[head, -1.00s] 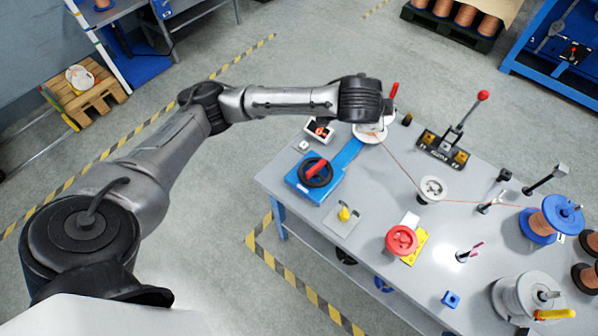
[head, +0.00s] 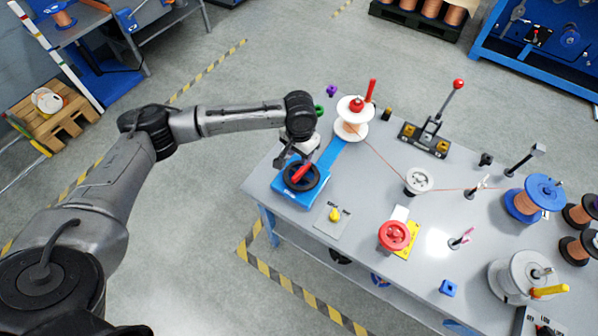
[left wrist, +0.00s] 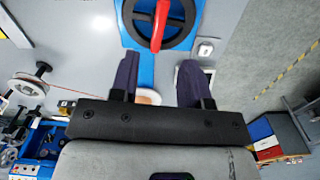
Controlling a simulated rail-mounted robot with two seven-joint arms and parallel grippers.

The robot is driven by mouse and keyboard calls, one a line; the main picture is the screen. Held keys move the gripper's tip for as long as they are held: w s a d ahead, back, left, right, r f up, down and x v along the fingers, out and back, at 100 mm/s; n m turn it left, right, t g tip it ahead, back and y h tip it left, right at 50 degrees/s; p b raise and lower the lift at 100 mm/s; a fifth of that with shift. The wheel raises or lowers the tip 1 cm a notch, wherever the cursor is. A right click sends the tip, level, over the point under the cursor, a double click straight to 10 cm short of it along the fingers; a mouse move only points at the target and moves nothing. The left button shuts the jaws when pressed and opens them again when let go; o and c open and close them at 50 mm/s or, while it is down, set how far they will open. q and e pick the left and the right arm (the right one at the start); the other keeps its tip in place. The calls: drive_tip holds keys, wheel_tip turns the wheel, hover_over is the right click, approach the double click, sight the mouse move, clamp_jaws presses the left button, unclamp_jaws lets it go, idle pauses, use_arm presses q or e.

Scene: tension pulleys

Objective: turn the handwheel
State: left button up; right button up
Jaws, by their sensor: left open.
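The handwheel (head: 316,181) is a black ring with a red handle (head: 301,173) across it, mounted on a blue base (head: 285,194) at the table's near left corner. It also shows at the top of the left wrist view (left wrist: 125,18), its red handle (left wrist: 160,25) pointing towards the gripper. My left gripper (head: 288,163) is beside and above the handwheel, partly covering its base in the head view. In the left wrist view the two dark fingers (left wrist: 157,78) are apart with nothing between them, short of the wheel. My right gripper is not in view.
A white-flanged spool (head: 352,106) with a red peg stands behind the handwheel; copper wire runs from it to a white pulley (head: 419,181). A yellow knob (head: 334,215) on a plate and a red wheel (head: 394,236) stand to the right. A lever fixture (head: 425,138) is further back.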

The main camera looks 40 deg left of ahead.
sight(299, 172)
use_arm(q)
wheel_tip(299, 172, down, 9)
drive_tip(key=shift+r+b, duration=0.1)
drive_tip(key=shift+b, duration=0.8)
drive_tip(key=shift+f, duration=0.8)
clamp_jaws()
